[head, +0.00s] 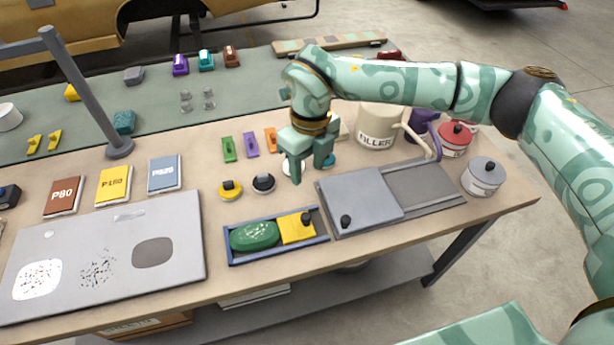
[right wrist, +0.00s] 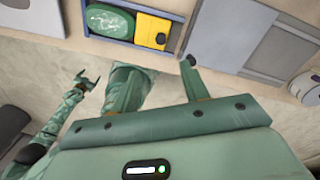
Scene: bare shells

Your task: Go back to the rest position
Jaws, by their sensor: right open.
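My right gripper (head: 310,172) is in the head view, pointing down over the middle of the workbench (head: 370,262). Its fingers are spread with nothing held between them. It hangs near the coloured pucks, left of the filler can (head: 378,126). In the right wrist view my right gripper's fingers (right wrist: 160,70) are apart and empty. My left gripper (right wrist: 87,80) shows small at the left of the right wrist view, with its fingers apart and empty. It is not seen in the head view.
A blue tray (head: 278,258) holds a green oval pad and a yellow block. A grey lidded box (head: 358,200), a red-lidded can (head: 455,138) and a grey-lidded can (head: 483,176) stand right. A grey post (head: 85,90) rises at left. The bench's front edge is clear.

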